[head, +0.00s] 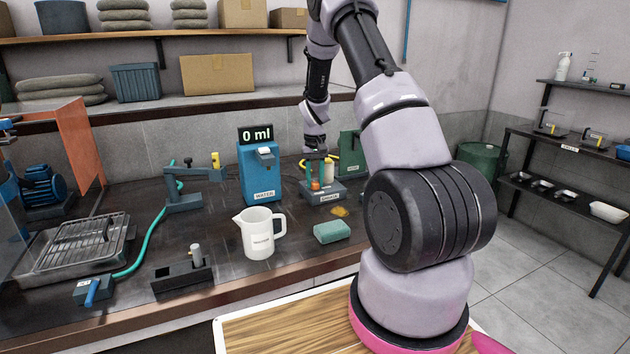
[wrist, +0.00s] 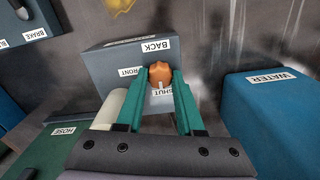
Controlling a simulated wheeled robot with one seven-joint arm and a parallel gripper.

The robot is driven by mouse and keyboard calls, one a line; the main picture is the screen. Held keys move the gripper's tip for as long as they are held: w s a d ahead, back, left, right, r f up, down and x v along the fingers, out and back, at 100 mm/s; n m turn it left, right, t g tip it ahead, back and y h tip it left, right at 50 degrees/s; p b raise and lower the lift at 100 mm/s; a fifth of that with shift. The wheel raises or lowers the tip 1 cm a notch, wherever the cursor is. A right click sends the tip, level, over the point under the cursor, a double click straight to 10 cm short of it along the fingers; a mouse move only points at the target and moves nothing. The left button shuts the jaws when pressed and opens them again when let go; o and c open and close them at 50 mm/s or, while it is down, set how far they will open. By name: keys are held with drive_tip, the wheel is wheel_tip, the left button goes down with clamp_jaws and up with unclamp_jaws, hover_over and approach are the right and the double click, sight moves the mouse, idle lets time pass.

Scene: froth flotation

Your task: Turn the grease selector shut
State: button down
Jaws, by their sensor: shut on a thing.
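The grease selector is an orange lobed knob (wrist: 160,74) on a grey box (wrist: 112,66) in the wrist view. Labels BACK, FRONT and SHUT surround it, the last partly covered. My gripper (wrist: 160,78) has its teal fingers closed on the knob's two sides. Which label the knob points to is hard to read. In the head view the box (head: 322,198) stands at the back of the bench, right of the blue water dispenser, with the orange knob (head: 316,184) under my gripper (head: 317,176).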

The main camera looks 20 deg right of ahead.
sight(315, 183)
idle(0.5)
drive_tip(key=c, duration=0.5)
unclamp_jaws()
drive_tip(key=shift+c, duration=0.2)
drive_tip(key=shift+r, duration=0.1)
wheel_tip(315, 183, up, 11)
